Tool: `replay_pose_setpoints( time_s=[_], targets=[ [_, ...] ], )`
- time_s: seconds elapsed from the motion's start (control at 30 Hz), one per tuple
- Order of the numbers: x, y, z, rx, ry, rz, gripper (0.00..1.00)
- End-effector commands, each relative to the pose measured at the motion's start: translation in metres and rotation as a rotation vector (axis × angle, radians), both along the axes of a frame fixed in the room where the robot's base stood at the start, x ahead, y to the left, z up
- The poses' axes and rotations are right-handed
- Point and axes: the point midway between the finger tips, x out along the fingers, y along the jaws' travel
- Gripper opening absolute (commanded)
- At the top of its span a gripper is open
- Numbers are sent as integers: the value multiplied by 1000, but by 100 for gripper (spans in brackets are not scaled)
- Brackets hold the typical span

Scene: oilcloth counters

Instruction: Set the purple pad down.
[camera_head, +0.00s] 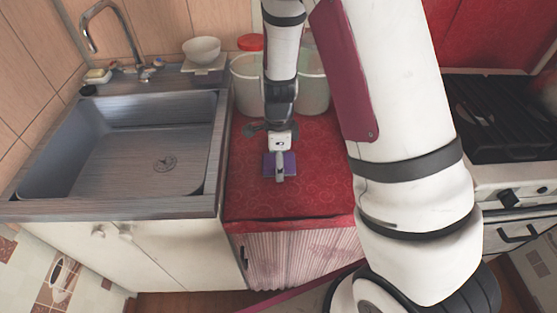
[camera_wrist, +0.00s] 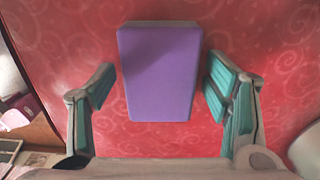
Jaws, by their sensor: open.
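The purple pad (camera_wrist: 158,75) is a small block with a purple top and a greyish edge. In the wrist view it lies on the red patterned oilcloth between my gripper's two fingers, with red cloth showing on both sides of it. My gripper (camera_wrist: 160,95) is open, and its teal finger pads stand apart from the pad. In the head view my gripper (camera_head: 280,165) is over the pad (camera_head: 290,164), hiding its middle. The pad appears to rest flat on the red counter (camera_head: 315,192).
A metal sink (camera_head: 130,150) is left of the red counter. Two pale buckets, one with a red lid (camera_head: 250,42), stand behind my gripper. A white bowl (camera_head: 202,49) sits behind the sink. A stove (camera_head: 505,120) is at right, beyond my arm. Cloth around the pad is clear.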

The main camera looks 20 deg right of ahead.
Motion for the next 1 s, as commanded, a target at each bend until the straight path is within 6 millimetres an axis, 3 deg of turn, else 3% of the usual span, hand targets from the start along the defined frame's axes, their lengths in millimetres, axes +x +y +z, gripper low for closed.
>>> replay_pose_setpoints(
  time_s=[0.27, 0.7, 1.0],
  targets=[
    [1, 1, 15, 0, -3, 1, 71],
    [0, 0, 100, 0, -3, 2, 71],
    [0, 0, 123, 0, -1, 0, 71]
  ],
)
